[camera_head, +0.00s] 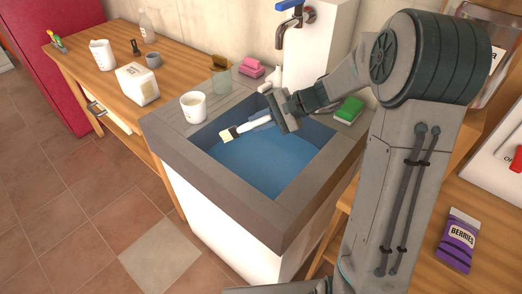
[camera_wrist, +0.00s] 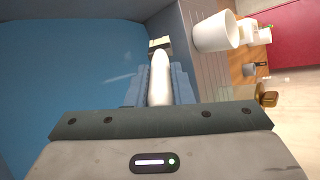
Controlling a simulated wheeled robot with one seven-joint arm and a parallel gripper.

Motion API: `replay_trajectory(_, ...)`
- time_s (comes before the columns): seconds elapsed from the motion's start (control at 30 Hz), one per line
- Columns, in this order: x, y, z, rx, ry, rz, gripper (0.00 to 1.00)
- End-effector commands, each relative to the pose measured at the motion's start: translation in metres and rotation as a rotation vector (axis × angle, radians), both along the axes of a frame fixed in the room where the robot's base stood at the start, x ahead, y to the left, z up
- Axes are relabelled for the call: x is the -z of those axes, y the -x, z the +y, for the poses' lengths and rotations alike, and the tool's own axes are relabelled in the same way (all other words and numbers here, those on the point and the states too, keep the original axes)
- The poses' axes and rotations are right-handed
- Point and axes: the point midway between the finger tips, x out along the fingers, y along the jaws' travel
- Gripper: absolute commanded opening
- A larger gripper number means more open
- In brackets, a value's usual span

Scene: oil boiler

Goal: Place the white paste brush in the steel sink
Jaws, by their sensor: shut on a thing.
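The white paste brush (camera_head: 250,125) is held in my gripper (camera_head: 276,114), its pale bristle end pointing left and slightly down. In the wrist view the white handle of the brush (camera_wrist: 159,80) lies between the two blue-grey fingers of my gripper (camera_wrist: 160,88), which are shut on it. The steel sink (camera_head: 250,160) shows a blue basin inside a grey rim. The brush is over the basin near its far left side. I cannot tell its exact height above the basin bottom. The hand hides part of the far rim.
Pink sponges (camera_head: 251,68) lie behind, and a green sponge (camera_head: 349,110) lies right. A tap (camera_head: 290,14) hangs above. A wooden table (camera_head: 85,62) stands left.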

Motion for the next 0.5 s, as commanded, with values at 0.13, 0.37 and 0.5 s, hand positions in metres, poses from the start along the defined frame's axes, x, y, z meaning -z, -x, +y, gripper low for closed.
replay_trajectory(0.13, 0.02, 0.001, 0.0, 0.0, -0.002, 0.005, 0.0)
replay_trajectory(0.37, 0.06, 0.001, 0.0, 0.0, -0.001, 0.004, 0.0)
replay_trajectory(0.5, 0.07, 0.0, 0.0, 0.0, -0.001, 0.001, 0.0)
